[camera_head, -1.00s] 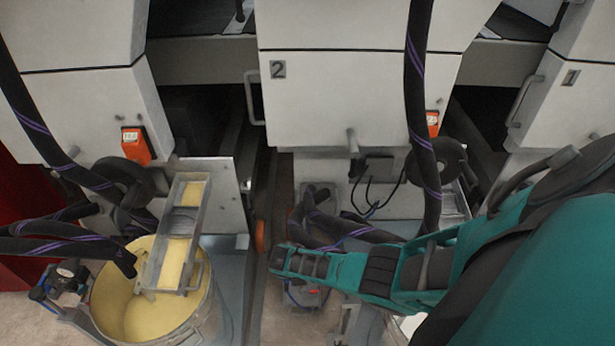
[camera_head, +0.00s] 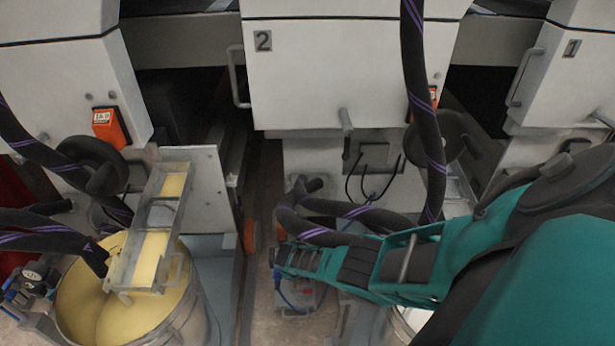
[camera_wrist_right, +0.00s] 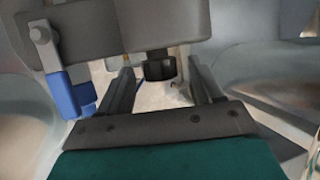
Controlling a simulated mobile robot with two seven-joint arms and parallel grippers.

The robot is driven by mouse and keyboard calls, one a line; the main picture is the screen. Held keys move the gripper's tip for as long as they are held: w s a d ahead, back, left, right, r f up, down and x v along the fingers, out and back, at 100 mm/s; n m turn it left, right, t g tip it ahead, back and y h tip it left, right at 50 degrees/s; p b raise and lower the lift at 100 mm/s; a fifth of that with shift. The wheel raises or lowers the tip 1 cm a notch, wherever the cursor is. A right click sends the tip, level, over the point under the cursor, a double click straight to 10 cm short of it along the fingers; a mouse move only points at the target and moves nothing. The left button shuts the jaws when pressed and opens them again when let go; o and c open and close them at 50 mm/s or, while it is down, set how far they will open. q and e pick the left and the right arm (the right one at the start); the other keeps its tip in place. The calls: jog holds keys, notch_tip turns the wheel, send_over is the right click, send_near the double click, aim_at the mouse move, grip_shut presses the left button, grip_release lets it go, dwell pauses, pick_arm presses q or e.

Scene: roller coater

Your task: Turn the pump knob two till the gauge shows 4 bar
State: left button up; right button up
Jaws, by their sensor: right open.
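My right gripper (camera_head: 283,258) reaches in from the right in the head view, low in front of the machine panel marked 2. It is over a small pump unit (camera_head: 296,297) with a blue hose, which it partly hides. In the right wrist view my right gripper (camera_wrist_right: 163,82) is open. A short black knob (camera_wrist_right: 159,67), probably the pump knob, shows between its two fingers, under a grey block (camera_wrist_right: 150,25). I cannot tell whether the fingers touch it. I cannot make out a gauge for this pump. My left gripper is not in view.
A blue fitting (camera_wrist_right: 66,95) hangs from the grey block, close to the left finger. Thick black hoses (camera_head: 335,222) pass just behind my right gripper. A pail of yellow liquid (camera_head: 190,322) stands at the left, beside another pump with a small gauge (camera_head: 33,274).

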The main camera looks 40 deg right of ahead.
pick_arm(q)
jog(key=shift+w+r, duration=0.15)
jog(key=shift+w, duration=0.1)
pick_arm(e)
jog(key=shift+d+f, duration=0.1)
jog(key=shift+f, duration=0.05)
jog(key=shift+c, duration=0.3)
jog(key=c, duration=1)
jog(key=shift+s+d+t+y+p, duration=0.15)
jog(key=shift+t+y+p, duration=0.3)
jog(key=shift+p, duration=0.25)
jog(key=shift+m+y, duration=0.25)
jog(key=shift+m, duration=0.05)
jog(key=shift+t+y, duration=0.3)
jog(key=shift+t, duration=0.05)
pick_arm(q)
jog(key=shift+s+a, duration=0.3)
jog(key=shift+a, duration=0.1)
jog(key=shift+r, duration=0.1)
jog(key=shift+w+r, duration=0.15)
pick_arm(e)
jog(key=o, duration=1.1)
jog(key=shift+c, duration=0.2)
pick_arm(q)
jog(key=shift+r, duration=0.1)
